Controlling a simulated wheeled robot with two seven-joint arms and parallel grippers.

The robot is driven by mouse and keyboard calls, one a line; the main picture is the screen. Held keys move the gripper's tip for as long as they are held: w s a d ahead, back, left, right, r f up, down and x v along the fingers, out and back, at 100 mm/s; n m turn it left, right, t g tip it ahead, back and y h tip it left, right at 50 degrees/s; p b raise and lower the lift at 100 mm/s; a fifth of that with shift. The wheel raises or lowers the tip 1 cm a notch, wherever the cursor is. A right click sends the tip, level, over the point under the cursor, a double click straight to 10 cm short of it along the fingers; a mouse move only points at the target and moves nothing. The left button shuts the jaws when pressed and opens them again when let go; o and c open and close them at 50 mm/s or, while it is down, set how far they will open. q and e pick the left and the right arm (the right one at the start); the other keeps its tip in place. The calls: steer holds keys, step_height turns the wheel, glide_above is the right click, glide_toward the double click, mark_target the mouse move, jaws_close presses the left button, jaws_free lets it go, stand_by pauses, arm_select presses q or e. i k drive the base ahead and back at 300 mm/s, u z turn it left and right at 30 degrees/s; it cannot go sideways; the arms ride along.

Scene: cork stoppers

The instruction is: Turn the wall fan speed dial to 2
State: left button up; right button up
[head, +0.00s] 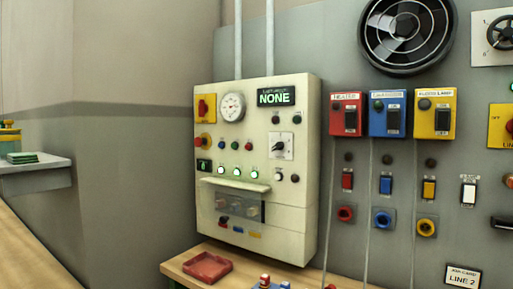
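A round black wall fan (405,32) with a grille is mounted on the grey wall at the top right of the head view. A black rotary knob on a white plate (281,146) sits at the right of a cream control panel (240,190); its markings are too small to read. I cannot tell whether this knob is the fan speed dial. Neither of my grippers is in view.
The cream panel also carries a round gauge (232,107), a display reading NONE (276,97), and several buttons and lamps. Red (347,115), blue (388,112) and yellow (434,113) boxes hang to its right. A red tray (207,267) lies on the wooden bench below.

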mark_target(280, 145)
steer(key=u, duration=0.65)
steer(key=i, duration=0.65)
steer(key=u, duration=0.35)
